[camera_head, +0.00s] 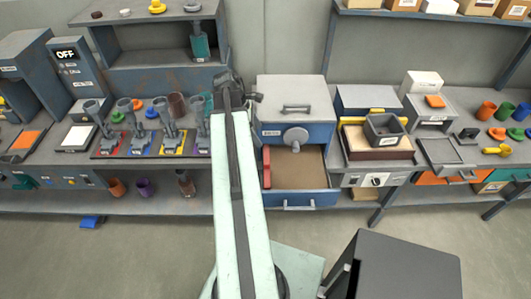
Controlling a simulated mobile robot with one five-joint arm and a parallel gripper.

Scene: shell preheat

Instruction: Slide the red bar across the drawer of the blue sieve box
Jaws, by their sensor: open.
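The blue sieve box (322,130) stands on the bench right of centre, with a grey lid, a lid handle and a grey knob on its front. Its drawer (325,199) is pulled out toward me and shows a flat brown surface inside. The red bar (267,170) lies along the drawer's left side, pointing front to back. My arm reaches up the middle of the picture. My gripper (236,88) is small and dark at its far end, left of the box's lid and apart from the red bar. It is open; its fingertips are hard to make out.
Several grey pestle-like tools (125,106) stand on coloured mats to the left. A grey bin (384,128) sits on a sand-filled tray to the right. A shelf unit (160,50) rises behind my arm on the left. Space above the drawer looks clear.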

